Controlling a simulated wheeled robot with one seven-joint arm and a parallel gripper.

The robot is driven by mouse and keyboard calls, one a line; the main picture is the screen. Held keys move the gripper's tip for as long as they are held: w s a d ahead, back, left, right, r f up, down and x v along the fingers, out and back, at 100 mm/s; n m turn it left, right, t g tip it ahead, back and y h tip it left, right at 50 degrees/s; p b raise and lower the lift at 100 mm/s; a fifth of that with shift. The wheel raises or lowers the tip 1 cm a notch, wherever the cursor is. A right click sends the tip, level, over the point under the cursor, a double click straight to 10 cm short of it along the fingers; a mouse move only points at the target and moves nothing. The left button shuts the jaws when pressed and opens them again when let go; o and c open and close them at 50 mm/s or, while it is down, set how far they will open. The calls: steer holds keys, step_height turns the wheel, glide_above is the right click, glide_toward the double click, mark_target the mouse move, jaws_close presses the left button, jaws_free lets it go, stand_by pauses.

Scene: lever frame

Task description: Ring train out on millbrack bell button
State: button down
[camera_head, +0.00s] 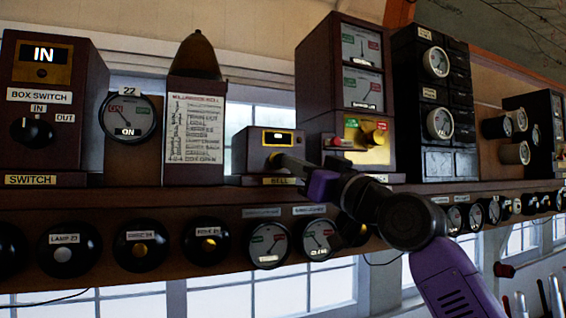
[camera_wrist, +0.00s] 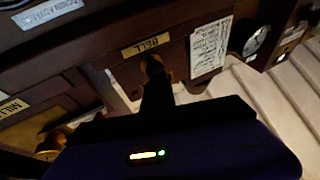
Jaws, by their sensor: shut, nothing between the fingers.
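The bell button is a brass knob (camera_wrist: 153,66) on the front of a small brown box (camera_head: 257,155) with a lit display and a yellow BELL plate (camera_head: 283,181). The plate also shows in the wrist view (camera_wrist: 145,45). My gripper (camera_head: 283,161) reaches in from the right, in front of the box and over the button. In the wrist view my shut, empty fingers (camera_wrist: 154,84) point at the knob and partly cover it. The fingertips are at or very near it; I cannot tell if they touch.
A printed card (camera_head: 194,130) under a dark bell (camera_head: 198,56) stands left of the box. A taller instrument cabinet (camera_head: 316,85) with a brass knob stands close on the right. Round dials and lamps line the shelf's lower front. Levers (camera_head: 556,296) stand at lower right.

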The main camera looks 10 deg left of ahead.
steer(key=shift+s+d, duration=0.15)
steer(key=shift+s, duration=0.05)
steer(key=shift+w, duration=0.15)
stand_by(1.1)
stand_by(3.0)
steer(key=shift+s, duration=0.2)
stand_by(0.8)
steer(key=shift+s+d+b, duration=0.35)
steer(key=shift+s+d, duration=0.35)
steer(key=shift+s, duration=0.35)
steer(key=shift+s+d+b, duration=0.35)
steer(key=shift+s+d, duration=0.35)
steer(key=shift+s, duration=0.3)
